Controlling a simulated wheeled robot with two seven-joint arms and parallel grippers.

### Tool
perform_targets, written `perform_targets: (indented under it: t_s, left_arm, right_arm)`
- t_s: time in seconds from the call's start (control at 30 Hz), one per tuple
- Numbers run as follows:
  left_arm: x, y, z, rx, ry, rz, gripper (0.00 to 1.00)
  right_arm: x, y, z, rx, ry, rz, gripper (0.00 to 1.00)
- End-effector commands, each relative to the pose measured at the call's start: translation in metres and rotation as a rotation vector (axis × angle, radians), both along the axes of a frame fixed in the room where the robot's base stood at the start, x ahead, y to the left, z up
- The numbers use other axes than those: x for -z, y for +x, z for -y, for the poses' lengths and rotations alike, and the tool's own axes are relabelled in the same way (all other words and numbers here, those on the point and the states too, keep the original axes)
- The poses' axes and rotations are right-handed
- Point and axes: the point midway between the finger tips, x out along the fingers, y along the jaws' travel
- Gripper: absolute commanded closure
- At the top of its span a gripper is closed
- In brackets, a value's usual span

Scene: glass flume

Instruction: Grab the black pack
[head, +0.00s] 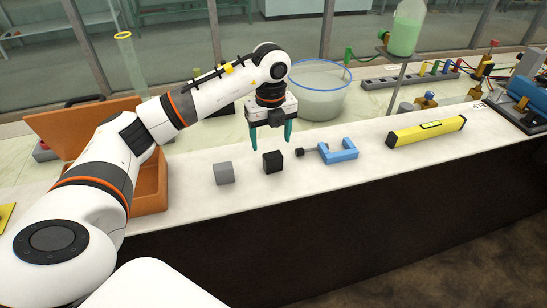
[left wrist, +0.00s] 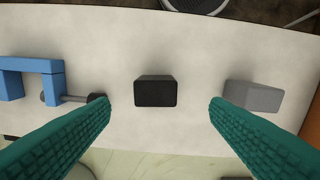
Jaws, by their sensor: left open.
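The black pack (head: 273,162) is a small dark block on the white counter. My left gripper (head: 270,138) is open, with its teal fingers pointing down just above and behind the pack. In the left wrist view the black pack (left wrist: 155,91) lies between the two open fingers (left wrist: 158,104) and a little beyond their tips, with nothing held. My right gripper does not show in either view.
A grey block (head: 223,173) stands left of the pack and a blue clamp (head: 340,152) lies right of it. A yellow level (head: 427,131) is further right. An orange box (head: 150,188) stands at the left. A clear bowl (head: 318,92) is behind the gripper.

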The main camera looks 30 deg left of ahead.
Motion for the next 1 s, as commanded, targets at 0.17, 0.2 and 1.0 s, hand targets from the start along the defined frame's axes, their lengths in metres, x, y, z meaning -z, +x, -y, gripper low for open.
perform_targets:
  t_s: [0.17,0.2,1.0]
  left_arm:
    - [0.018,0.0,0.0,0.001,-0.002,-0.001,0.29]
    - [0.02,0.0,0.001,0.001,-0.002,-0.001,0.29]
    - [0.072,0.0,0.003,0.003,-0.003,0.001,0.52]
  right_arm:
    - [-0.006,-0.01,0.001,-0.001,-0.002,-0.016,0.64]
    - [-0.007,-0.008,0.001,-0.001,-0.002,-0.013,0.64]
    - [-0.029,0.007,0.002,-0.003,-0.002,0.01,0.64]
